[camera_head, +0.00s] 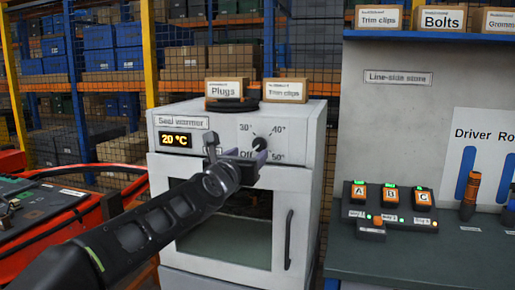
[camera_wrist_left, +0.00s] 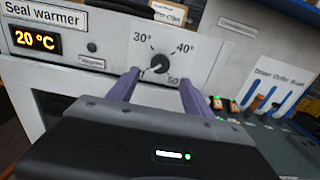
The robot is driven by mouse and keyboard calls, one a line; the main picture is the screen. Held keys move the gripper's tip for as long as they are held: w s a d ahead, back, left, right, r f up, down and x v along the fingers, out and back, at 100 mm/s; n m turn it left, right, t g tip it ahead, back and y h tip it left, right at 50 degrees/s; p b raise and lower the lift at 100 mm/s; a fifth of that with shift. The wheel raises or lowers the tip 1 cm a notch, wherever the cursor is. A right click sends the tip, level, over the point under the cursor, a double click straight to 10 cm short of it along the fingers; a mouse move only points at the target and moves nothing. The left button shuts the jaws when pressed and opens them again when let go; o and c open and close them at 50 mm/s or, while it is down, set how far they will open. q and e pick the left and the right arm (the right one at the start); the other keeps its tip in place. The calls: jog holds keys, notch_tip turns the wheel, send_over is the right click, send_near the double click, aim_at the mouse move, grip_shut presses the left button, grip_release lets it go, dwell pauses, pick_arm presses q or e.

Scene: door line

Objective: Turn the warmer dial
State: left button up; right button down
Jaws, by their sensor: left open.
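The seal warmer (camera_head: 238,128) is a white cabinet with a glass door and a display reading 20 °C. Its dial (camera_head: 259,143) is a small black knob on the upper front, with marks for Off, 30°, 40° and 50°. In the left wrist view the dial (camera_wrist_left: 160,64) lies beyond and between the tips of my left gripper (camera_wrist_left: 159,78). That gripper is open and empty, with a finger to each side. In the head view my left gripper (camera_head: 237,153) is in front of the panel and hides part of the Off mark. Contact with the dial cannot be told.
Two boxes labelled Plugs (camera_head: 227,88) and Trim clips (camera_head: 285,91) stand on the warmer with a black ring. The door handle (camera_head: 288,240) is below right. A workbench (camera_head: 420,252) with several lettered orange-button units is at right. Red equipment (camera_head: 105,205) is at left.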

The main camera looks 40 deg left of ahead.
aim_at(259, 145)
pick_arm(q)
jog(key=shift+w, duration=0.1)
jog(key=p+x, duration=0.1)
jog(key=x, duration=0.6)
jog(key=shift+w+a, duration=0.1)
jog(key=shift+w, duration=0.2)
grip_shut()
dwell(0.3)
